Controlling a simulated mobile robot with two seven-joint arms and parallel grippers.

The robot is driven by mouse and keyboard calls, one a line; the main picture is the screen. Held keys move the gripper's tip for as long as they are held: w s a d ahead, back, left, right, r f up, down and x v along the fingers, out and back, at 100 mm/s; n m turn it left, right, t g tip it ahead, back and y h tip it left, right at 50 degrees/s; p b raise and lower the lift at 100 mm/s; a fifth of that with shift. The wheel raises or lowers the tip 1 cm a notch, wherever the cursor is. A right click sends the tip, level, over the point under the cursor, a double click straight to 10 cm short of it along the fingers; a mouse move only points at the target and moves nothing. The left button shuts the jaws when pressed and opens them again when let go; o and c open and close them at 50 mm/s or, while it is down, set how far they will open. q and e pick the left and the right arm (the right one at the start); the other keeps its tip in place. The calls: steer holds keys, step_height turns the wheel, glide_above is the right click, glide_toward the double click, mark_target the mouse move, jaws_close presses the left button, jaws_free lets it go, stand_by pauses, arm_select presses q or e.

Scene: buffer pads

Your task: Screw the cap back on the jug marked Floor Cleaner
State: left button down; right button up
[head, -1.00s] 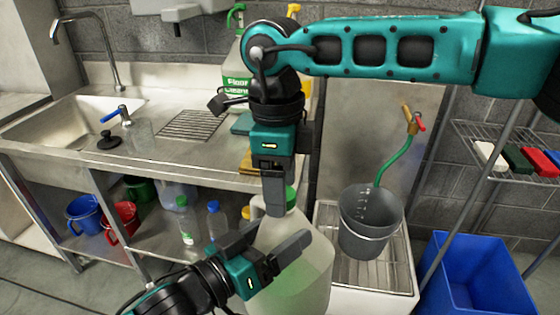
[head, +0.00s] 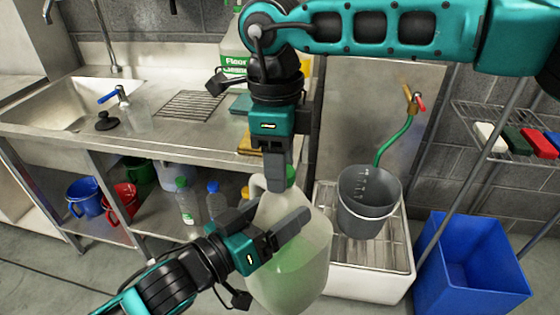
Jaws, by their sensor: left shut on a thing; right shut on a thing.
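A large translucent jug (head: 305,262) with pale green liquid stands upright in front of me. I see no label on its visible side. My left gripper (head: 266,226) is shut on the jug below its neck. A green cap (head: 291,172) shows at the jug's mouth, partly hidden by my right gripper (head: 277,175). My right gripper comes down from above and is shut on the cap. I cannot tell how far the cap is threaded. Another jug (head: 233,65), with a green label reading "Floor Cleaner", stands on the counter behind my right arm.
A steel counter (head: 160,135) with a sink (head: 75,105) is at the left, with mugs and bottles on the shelf below. A grey bucket (head: 368,215) stands on a floor-sink grate at the right. A blue bin (head: 470,270) and a wire shelf with brushes are further right.

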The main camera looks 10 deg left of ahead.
arm_select(q)
steer(key=shift+r, duration=0.3)
arm_select(e)
steer(key=o, duration=1.2)
steer(key=shift+o, duration=0.2)
step_height(320, 180, up, 12)
steer(key=shift+w+a, duration=0.3)
steer(key=shift+w, duration=0.1)
